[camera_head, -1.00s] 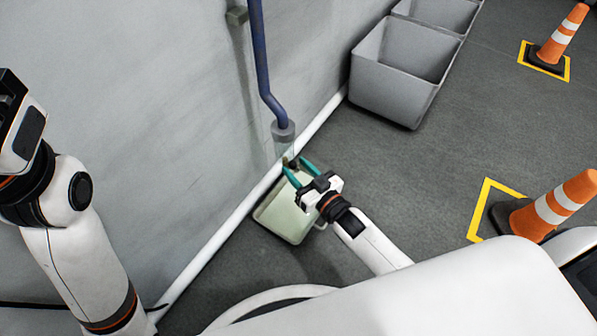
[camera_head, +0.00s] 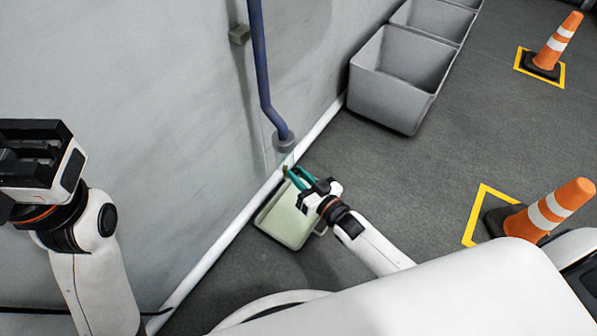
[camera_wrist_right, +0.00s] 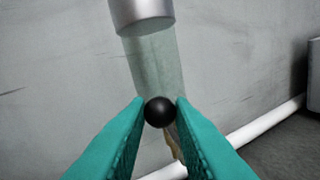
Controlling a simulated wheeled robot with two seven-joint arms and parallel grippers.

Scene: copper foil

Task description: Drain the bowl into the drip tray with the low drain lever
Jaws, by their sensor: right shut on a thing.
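A blue pipe (camera_head: 261,70) runs down the wall to a grey metal collar (camera_head: 284,142). A clear bowl (camera_wrist_right: 152,66) hangs under the collar in the right wrist view. A black ball knob (camera_wrist_right: 160,111), apparently the end of the drain lever, sits in front of the bowl's lower part. My right gripper (camera_head: 291,172), with teal fingers, is shut on this knob, one fingertip on each side. The pale green drip tray (camera_head: 290,222) is on the floor below, partly hidden by my right gripper. My left gripper (camera_head: 35,160) is raised at the far left, away from the bowl; its fingers are unclear.
Grey bins (camera_head: 392,88) stand along the wall beyond the pipe. Orange-and-white cones (camera_head: 548,212) stand in yellow floor markings at the right. A white pipe (camera_head: 215,255) runs along the wall's foot. The floor between the tray and cones is mostly clear.

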